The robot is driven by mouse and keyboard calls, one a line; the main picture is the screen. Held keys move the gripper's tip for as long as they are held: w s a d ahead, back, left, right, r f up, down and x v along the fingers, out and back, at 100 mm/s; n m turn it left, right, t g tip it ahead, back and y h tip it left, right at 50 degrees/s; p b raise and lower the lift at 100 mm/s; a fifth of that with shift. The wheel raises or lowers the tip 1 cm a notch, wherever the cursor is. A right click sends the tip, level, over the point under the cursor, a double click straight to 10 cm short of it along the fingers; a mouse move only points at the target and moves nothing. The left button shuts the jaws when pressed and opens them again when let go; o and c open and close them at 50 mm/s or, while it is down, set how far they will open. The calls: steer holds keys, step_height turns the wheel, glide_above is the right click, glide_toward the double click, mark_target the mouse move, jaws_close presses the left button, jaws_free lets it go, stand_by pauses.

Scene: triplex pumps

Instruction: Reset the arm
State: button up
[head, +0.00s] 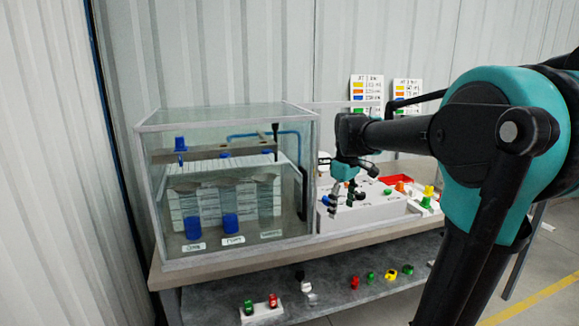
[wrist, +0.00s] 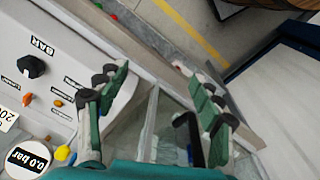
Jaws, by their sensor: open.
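My arm reaches in from the right in the head view. My gripper (head: 345,198) points down over the left part of the white control panel (head: 385,214), close to the right side of the glass tank (head: 230,185). In the wrist view my gripper (wrist: 160,92) has its two green-padded fingers spread apart with nothing held between them. The tank's clear edge (wrist: 150,125) shows in the gap. A black knob (wrist: 31,67) marked BAR and a gauge (wrist: 28,160) reading 0.0 bar are on the panel. I cannot tell whether the fingers touch anything.
The tank holds blue-marked cylinders (head: 193,228). A lower shelf (head: 340,280) carries several colored knobs. Label cards (head: 367,95) stand behind. A corrugated wall (head: 230,50) closes the back; floor is open at right.

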steer(key=s+d+f+m+t, duration=0.3)
steer(key=s+f+m, duration=0.5)
steer(key=s+f, duration=1)
step_height(320, 180, down, 3)
steer(key=shift+s+d+f+m, duration=0.1)
steer(key=shift+s+d+m, duration=0.05)
steer(key=shift+s+m, duration=0.25)
